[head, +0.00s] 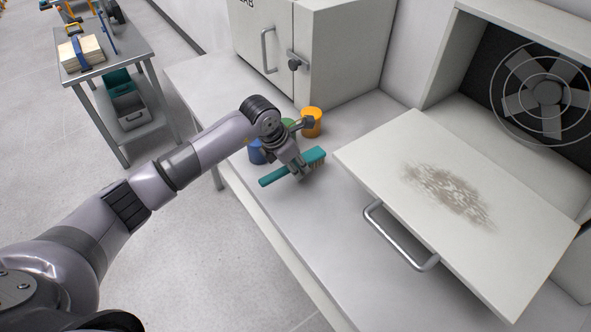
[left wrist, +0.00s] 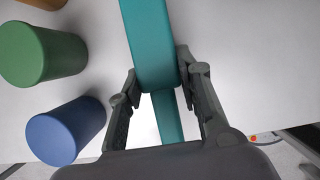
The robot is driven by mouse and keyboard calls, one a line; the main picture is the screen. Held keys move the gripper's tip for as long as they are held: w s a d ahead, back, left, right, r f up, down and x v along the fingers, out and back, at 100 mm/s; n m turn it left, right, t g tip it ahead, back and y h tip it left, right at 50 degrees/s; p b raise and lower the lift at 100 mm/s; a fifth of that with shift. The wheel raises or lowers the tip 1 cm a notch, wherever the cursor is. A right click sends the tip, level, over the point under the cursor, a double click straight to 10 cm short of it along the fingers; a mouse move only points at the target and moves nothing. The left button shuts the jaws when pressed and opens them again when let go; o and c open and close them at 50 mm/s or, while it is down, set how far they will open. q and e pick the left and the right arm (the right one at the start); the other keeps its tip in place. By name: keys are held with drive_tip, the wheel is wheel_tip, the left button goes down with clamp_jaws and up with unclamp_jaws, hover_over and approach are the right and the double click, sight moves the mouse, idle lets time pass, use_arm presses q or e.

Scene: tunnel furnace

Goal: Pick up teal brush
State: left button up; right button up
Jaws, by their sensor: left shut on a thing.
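The teal brush (head: 313,156) is over the grey bench top, its bristle end to the right and its handle pointing to the lower left. It also shows in the left wrist view (left wrist: 150,45), running down between the fingers. My left gripper (head: 299,172) is shut on the brush around the middle, one finger on each side in the left wrist view (left wrist: 160,88). I cannot tell whether the brush touches the bench. My right gripper is not in view.
Blue (head: 257,152), green (left wrist: 42,54) and orange (head: 311,122) cups stand close beside the gripper. A white cabinet (head: 345,50) stands behind. To the right is a pale panel (head: 390,150) with a handle (head: 395,240) and a brown smudge (head: 447,194). A fan (head: 547,92) is beyond.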

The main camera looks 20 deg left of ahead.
sight(295, 163)
use_arm(q)
wheel_tip(295, 163, up, 18)
drive_tip(key=b, duration=0.3)
drive_tip(key=shift+f+b, duration=0.2)
drive_tip(key=shift+b, duration=0.1)
drive_tip(key=o, duration=0.7)
drive_tip(key=c, duration=0.5)
